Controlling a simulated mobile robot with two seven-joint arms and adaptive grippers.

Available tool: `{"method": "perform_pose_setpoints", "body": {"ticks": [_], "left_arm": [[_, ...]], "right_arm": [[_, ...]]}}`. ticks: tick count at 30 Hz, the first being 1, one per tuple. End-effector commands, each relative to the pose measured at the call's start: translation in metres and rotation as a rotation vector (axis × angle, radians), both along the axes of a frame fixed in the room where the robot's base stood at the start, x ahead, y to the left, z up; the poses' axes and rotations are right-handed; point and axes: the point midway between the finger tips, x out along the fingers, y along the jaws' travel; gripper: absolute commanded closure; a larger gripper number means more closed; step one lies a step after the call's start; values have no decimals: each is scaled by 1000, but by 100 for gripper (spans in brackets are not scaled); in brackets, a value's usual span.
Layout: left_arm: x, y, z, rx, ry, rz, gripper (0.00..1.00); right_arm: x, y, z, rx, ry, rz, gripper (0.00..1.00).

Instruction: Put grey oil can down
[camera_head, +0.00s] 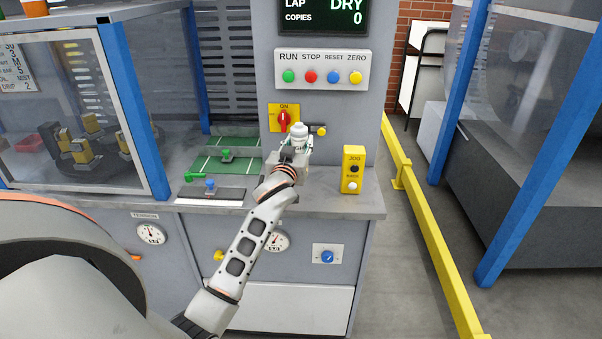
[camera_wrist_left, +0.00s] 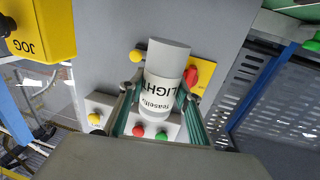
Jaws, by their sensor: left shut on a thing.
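The grey oil can (camera_head: 299,133) is held upright in my left gripper (camera_head: 295,154), above the grey counter (camera_head: 335,199) in front of the press panel. In the left wrist view, the can (camera_wrist_left: 165,75) shows a grey end and a pale label reading LIGHT. The fingers of my left gripper (camera_wrist_left: 160,103) close on it from both sides. My right gripper is not in view.
A yellow JOG box (camera_head: 352,170) stands right of the can. A red switch on a yellow plate (camera_head: 283,118) is behind it. A green gridded mat (camera_head: 222,160) and a dark tray with small knobs (camera_head: 211,194) lie to the left. Bare counter shows between gripper and JOG box.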

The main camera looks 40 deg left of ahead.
Motion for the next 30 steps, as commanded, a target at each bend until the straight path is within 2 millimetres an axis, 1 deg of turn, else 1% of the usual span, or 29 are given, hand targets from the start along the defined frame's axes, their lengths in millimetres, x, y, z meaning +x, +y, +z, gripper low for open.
{"method": "perform_pose_setpoints", "body": {"ticks": [1,4,7,11,13,18,22,30], "left_arm": [[0,0,-15,-1,4,-1,90],[0,0,-35,-1,2,-1,90],[0,-1,-47,-2,0,-1,90],[0,0,-55,-1,-2,-1,90],[0,0,-61,-1,0,0,90],[0,-1,-88,-2,1,-1,90],[0,-1,-97,-1,-2,-1,90],[0,-1,-96,0,-2,-1,90]], "right_arm": [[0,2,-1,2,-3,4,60],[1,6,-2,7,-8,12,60],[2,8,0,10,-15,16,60],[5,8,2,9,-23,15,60],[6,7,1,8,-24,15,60],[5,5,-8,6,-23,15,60],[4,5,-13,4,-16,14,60],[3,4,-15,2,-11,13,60]]}}
